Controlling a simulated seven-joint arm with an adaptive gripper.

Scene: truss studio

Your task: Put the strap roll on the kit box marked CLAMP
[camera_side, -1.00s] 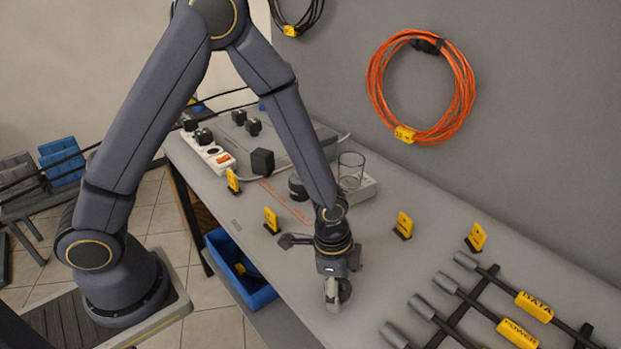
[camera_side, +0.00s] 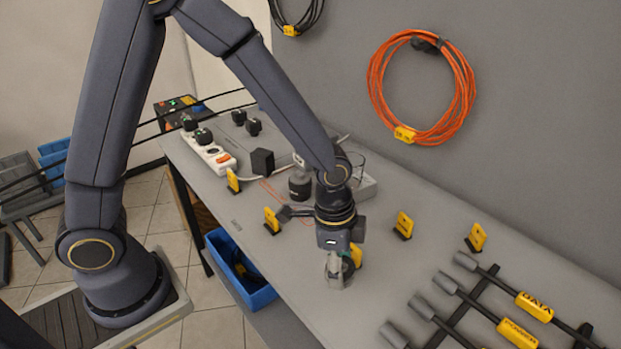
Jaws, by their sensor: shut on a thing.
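My gripper (camera_side: 338,279) points down over the front part of the grey bench, left of the cable rack. It is shut on a small grey thing, which looks like the strap roll, mostly hidden by the fingers. I cannot tell clearly whether it touches the bench. A yellow marker (camera_side: 356,255) shows just behind my gripper, partly hidden. No lettering reading CLAMP is legible, so I cannot tell which thing is the kit box.
Yellow markers stand on the bench at left (camera_side: 271,220) and right (camera_side: 403,224). A rack of cables (camera_side: 470,302) with yellow labels fills the right front. A power strip (camera_side: 210,152) and black adapter (camera_side: 262,162) lie farther back. A blue bin (camera_side: 250,285) sits below the bench edge.

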